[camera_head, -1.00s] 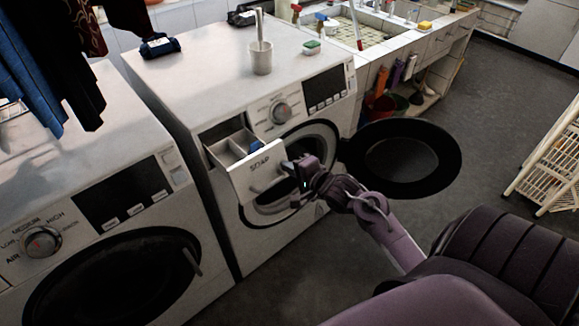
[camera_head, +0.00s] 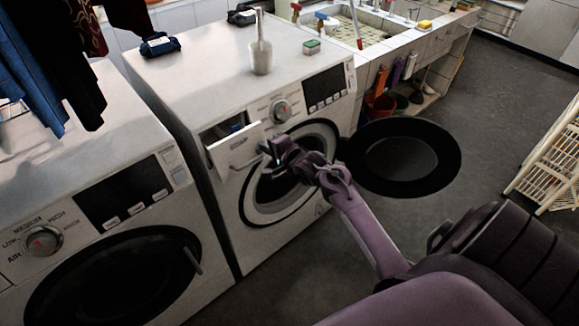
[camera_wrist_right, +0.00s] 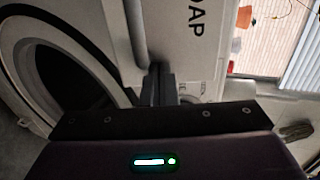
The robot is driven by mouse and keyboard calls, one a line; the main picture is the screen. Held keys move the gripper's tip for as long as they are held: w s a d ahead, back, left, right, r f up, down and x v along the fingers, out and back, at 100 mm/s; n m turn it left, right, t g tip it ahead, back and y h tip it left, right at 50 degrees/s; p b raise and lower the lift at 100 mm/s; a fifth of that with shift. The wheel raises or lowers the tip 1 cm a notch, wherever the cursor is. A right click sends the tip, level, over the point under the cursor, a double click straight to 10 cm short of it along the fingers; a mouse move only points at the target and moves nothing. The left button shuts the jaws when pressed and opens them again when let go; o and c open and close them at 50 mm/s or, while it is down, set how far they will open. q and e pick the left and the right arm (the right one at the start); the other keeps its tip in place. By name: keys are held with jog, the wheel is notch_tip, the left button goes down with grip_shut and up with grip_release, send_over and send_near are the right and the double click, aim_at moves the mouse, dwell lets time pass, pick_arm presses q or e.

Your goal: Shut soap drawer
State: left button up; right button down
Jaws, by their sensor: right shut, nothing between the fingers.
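The soap drawer (camera_head: 236,151) is at the upper left of the washing machine front and stands partly pulled out, with a blue item showing inside. Its front, lettered SOAP, fills the upper middle of the right wrist view (camera_wrist_right: 190,40). My right gripper (camera_head: 268,152) is at the right part of the drawer front, beside its handle. In the right wrist view its shut fingers (camera_wrist_right: 160,82) reach the drawer front by the handle; the exact contact is hard to tell. Nothing is between them. My left gripper is not in view.
The washer's round door (camera_head: 402,158) hangs wide open to the right, and my right arm passes in front of the drum opening. A second machine (camera_head: 95,215) stands at the left.

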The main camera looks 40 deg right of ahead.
aim_at(252, 134)
jog(key=w, duration=0.2)
jog(key=w+b, duration=0.1)
jog(key=w, duration=0.4)
jog(key=shift+w+a+b, duration=0.15)
jog(key=shift+a+b, duration=0.15)
jog(key=shift+b, duration=0.05)
jog(key=shift+r, duration=0.2)
